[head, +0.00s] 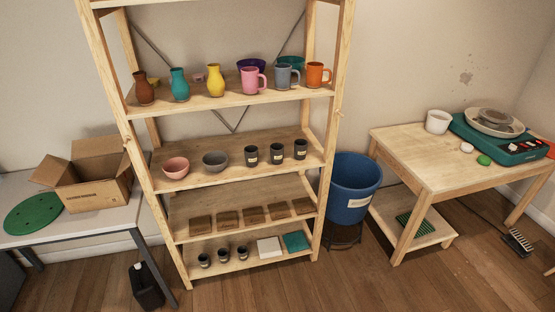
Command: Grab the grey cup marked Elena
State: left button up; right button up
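Three dark grey cups with pale labels stand in a row on the middle shelf: a left cup (251,155), a middle cup (277,154) and a right cup (300,150). The writing on their labels is too small to read, so I cannot tell which one is marked Elena. Three smaller dark cups with pale marks stand on the bottom shelf: a left one (204,261), a middle one (223,255) and a right one (242,252). A grey-blue mug (284,77) stands on the upper shelf. Neither of my grippers is in view.
A pink bowl (176,168) and a grey bowl (215,161) share the middle shelf. Wooden blocks (227,219) line the shelf below. A blue bin (352,190) stands right of the rack, beside a wooden table (450,168). Floor in front looks clear.

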aim_at(301, 150)
jog(key=z, duration=1.45)
jog(key=u, duration=1.25)
jog(key=i+j+z, duration=0.15)
jog(key=i, duration=0.4)
jog(key=i+j+z, duration=0.15)
jog(key=i+j, duration=0.3)
jog(key=i+j+z, duration=0.15)
jog(key=i+j, duration=0.2)
jog(key=i, duration=0.2)
